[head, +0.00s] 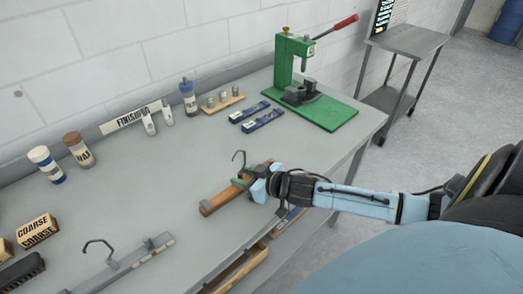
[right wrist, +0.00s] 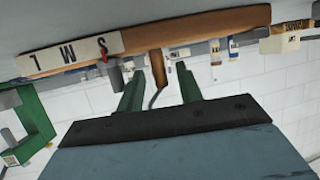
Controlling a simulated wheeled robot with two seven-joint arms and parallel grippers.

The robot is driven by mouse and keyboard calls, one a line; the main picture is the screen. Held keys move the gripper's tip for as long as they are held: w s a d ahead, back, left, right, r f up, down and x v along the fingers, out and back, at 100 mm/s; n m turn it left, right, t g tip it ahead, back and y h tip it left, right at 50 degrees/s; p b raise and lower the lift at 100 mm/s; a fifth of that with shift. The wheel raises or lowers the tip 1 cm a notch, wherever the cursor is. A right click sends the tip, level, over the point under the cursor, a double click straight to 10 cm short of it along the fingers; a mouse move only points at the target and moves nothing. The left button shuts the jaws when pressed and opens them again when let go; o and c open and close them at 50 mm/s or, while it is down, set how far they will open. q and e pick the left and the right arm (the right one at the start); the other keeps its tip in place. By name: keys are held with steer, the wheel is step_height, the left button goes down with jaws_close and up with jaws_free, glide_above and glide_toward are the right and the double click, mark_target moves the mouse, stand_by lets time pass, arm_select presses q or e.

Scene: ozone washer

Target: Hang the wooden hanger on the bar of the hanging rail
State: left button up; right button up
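The wooden hanger (head: 212,204) is a brown wooden bar on the grey bench, with a dark metal hook (head: 239,156) standing up. In the right wrist view the hanger (right wrist: 210,31) spans the top, with a white strip marked S, M, L. My right gripper (head: 250,180) is at the hanger. Its green fingers (right wrist: 158,77) are apart on either side of the hanger's wooden neck and hook, with gaps showing. I cannot make out a hanging rail for certain; a grey bar with a hook (head: 122,265) lies at the front left. My left gripper is out of view.
A green press (head: 325,108) with a red-tipped lever stands at the bench's far right. Blue boxes (head: 262,118), bottles (head: 188,98) and cans (head: 78,150) line the back. COARSE blocks (head: 37,230) lie left. The bench middle (head: 150,185) is clear. A side table (head: 408,38) stands beyond.

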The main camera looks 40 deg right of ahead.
steer(key=v, duration=1.1)
steer(key=shift+p, duration=0.45)
steer(key=shift+s, duration=0.1)
